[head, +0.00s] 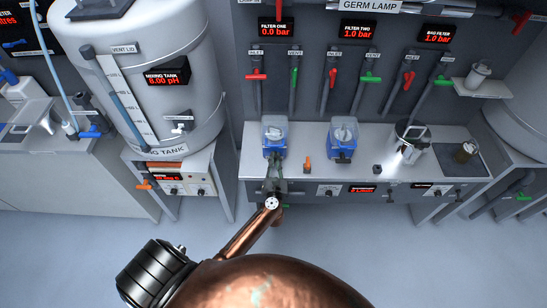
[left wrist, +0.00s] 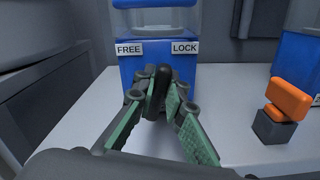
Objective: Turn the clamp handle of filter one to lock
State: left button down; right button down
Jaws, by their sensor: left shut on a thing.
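Filter one (head: 274,150) is a blue housing with a clear top on the bench, below the display reading FILTER ONE 0.0 bar. In the left wrist view its blue front (left wrist: 130,67) carries a FREE label (left wrist: 128,49) on the left and a LOCK label (left wrist: 184,48) on the right. The black clamp handle (left wrist: 161,78) stands roughly upright below the gap between the labels. My left gripper (head: 274,182) is at the front of filter one, its green-padded fingers (left wrist: 158,97) shut around the handle. The handle's lower part is partly hidden. My right gripper is not in view.
An orange lever on a dark base (head: 307,165) stands just right of filter one, also in the left wrist view (left wrist: 286,103). Filter two (head: 342,140) is farther right. The mixing tank (head: 150,75) stands left. Valve pipes line the wall behind. The floor in front is clear.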

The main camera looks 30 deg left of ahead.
pick_arm(q)
jog(key=m+p, duration=0.2)
jog(key=m, duration=0.1)
jog(key=shift+d+m+p, duration=0.25)
jog(key=shift+m+p, duration=0.15)
jog(key=m+p, duration=0.1)
jog(key=m, duration=0.1)
jog(key=m+p, duration=0.1)
jog(key=m, duration=0.1)
jog(key=shift+w+d+f+m+p, duration=0.1)
jog(key=shift+w+f+m+p, duration=0.1)
jog(key=shift+m+p, duration=0.1)
jog(key=m, duration=0.2)
jog(key=m+p, duration=0.1)
jog(key=shift+d+f+m+p, duration=0.1)
jog(key=shift+f+m+p, duration=0.1)
jog(key=shift+m+p, duration=0.15)
jog(key=shift+f+m, duration=0.15)
jog(key=shift+m, duration=0.8)
jog(key=c, duration=2)
grip_release()
jog(key=shift+o, duration=0.2)
